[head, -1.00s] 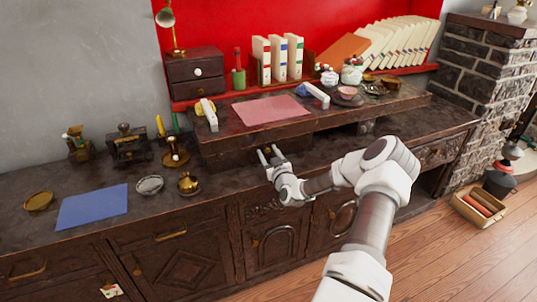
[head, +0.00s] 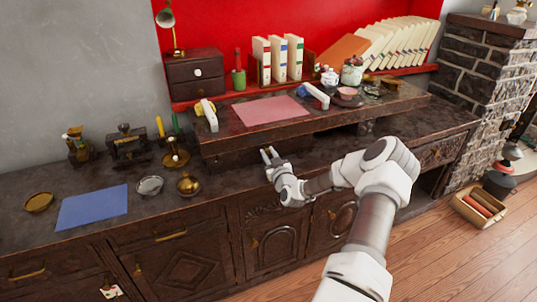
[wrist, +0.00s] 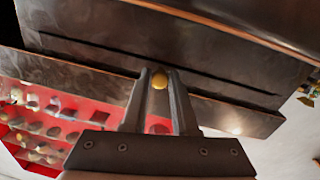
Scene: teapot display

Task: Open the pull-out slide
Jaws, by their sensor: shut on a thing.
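The pull-out slide appears as a dark wooden board (wrist: 90,62) with a small round brass knob (wrist: 159,80) in the wrist view. In the head view its front lies in shadow under the raised wooden shelf (head: 300,128), and I cannot clearly tell its edges. My gripper (head: 267,154) reaches in under the shelf's front edge, just above the counter. In the wrist view my gripper (wrist: 159,84) has one finger on each side of the knob and is shut on it. The slide looks in, close under the shelf, but its exact position is hard to tell.
The dark counter (head: 95,240) holds a blue mat (head: 92,207), brass dishes (head: 188,183) and small stands on the left. Wooden floor (head: 440,255) is open at the right.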

